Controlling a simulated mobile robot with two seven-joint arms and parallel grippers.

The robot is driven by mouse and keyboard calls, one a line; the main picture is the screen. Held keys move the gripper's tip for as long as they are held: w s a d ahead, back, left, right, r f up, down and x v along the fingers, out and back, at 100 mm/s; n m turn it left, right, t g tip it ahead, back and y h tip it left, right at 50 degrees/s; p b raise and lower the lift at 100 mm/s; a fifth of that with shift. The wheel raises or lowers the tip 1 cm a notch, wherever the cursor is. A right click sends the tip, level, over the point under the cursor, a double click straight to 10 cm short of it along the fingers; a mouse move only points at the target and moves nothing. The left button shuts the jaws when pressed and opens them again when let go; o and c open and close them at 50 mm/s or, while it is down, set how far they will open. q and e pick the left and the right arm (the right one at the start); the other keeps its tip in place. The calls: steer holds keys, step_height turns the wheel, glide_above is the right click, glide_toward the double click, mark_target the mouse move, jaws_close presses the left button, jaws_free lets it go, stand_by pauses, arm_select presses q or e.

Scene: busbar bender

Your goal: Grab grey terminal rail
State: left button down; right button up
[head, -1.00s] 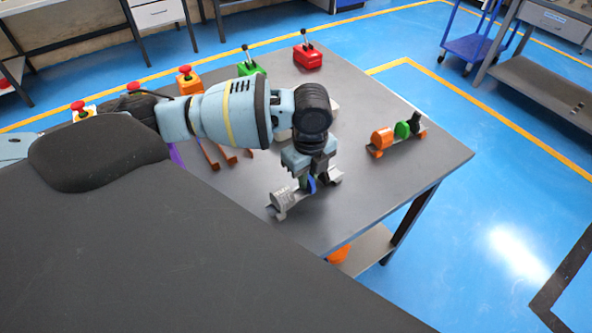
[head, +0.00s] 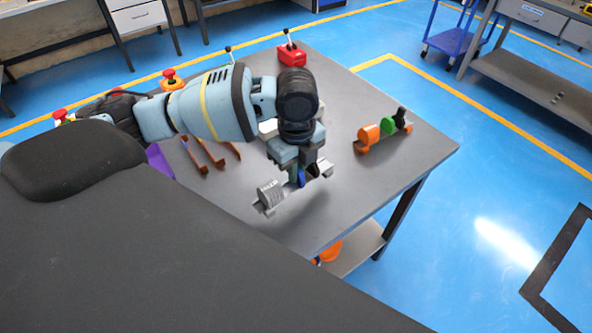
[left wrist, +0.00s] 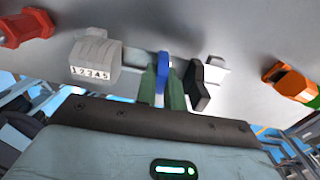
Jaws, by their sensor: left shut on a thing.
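The grey terminal rail (head: 270,194) has a ribbed grey block at its left end and a light grey end piece at its right. My left gripper (head: 306,174) is shut on its middle, beside a blue part. The rail hangs above the table, with its shadow below and to the right. In the left wrist view, the rail's grey block (left wrist: 96,60) shows a strip of printed numbers. The fingers hide part of the rail's middle. My right gripper is not in view.
On the grey table (head: 350,195), an orange rail (head: 368,136) with green and black parts stands at the right. A red lever box (head: 292,54) is at the back. Brown bars (head: 205,154) and a purple piece (head: 158,161) lie at the left. The front right tabletop is clear.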

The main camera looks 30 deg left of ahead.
arm_select(q)
steer(key=s+d+r, duration=0.1)
steer(key=s+d, duration=0.6)
steer(key=s, duration=0.6)
steer(key=shift+d+r+p, duration=0.15)
steer(key=shift+d+p, duration=0.05)
steer(key=shift+p, duration=0.25)
